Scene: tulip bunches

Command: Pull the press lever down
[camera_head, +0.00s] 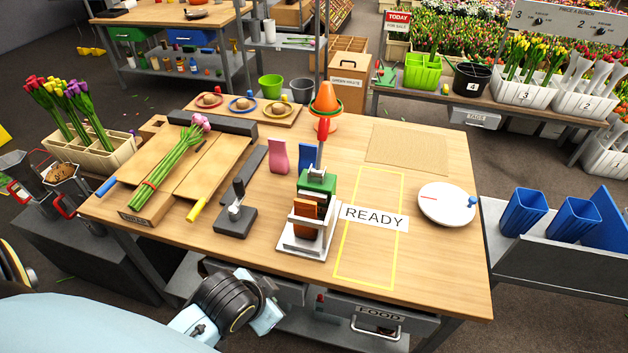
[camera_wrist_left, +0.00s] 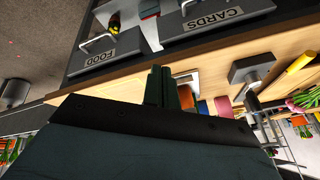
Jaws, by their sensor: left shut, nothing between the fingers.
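A small press (camera_head: 308,225) with a pale base, a green head and an orange-brown piece in its frame stands near the middle front of the table. A thin upright lever with a red knob (camera_head: 323,126) rises behind the green head; I cannot tell how it joins the press. A separate dark block (camera_head: 236,218) with a short upright handle stands to its left. My left gripper (camera_wrist_left: 160,86) is shut and empty, in front of the table's front edge. Its wrist shows low in the head view; its fingertips are not clear there. The press is partly hidden behind the fingers in the wrist view.
Tied tulips (camera_head: 165,175) lie on a wooden board at left. A white round plate (camera_head: 446,205) is at right. Drawers labelled FOOD (camera_head: 380,316) and CARDS (camera_wrist_left: 217,15) are below the tabletop.

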